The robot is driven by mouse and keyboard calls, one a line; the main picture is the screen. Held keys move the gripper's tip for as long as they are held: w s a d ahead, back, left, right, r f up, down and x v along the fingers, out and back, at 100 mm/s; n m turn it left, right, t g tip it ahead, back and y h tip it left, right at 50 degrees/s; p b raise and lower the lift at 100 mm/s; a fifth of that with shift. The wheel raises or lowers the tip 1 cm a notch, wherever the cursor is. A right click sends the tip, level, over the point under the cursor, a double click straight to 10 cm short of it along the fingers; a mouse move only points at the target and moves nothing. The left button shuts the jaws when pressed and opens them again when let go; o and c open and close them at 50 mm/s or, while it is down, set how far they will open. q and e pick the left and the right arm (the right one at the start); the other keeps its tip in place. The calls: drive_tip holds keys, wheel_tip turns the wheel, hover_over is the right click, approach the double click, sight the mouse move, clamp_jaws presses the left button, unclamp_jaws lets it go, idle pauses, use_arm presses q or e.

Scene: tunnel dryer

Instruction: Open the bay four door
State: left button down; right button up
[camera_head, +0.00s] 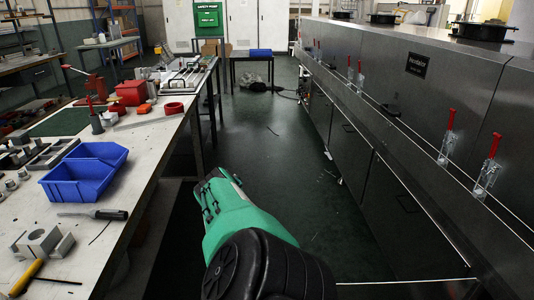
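The tunnel dryer (395,120) is a long steel machine running along the right side. Its lower front has several flat doors, including a dark one (350,150) with a small handle and a nearer one (400,215). They look shut. Red-handled toggle clamps line the ledge above; two near ones (448,138) (487,168) stand upright. I cannot tell which door is bay four; no bay number is readable. A green and black part of my body is at the bottom centre, apart from the doors. Neither gripper is in view.
A long workbench (150,165) on the left holds blue bins (78,183), a screwdriver (93,214), a hammer (27,278) and red parts. A small table (251,56) stands at the far end.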

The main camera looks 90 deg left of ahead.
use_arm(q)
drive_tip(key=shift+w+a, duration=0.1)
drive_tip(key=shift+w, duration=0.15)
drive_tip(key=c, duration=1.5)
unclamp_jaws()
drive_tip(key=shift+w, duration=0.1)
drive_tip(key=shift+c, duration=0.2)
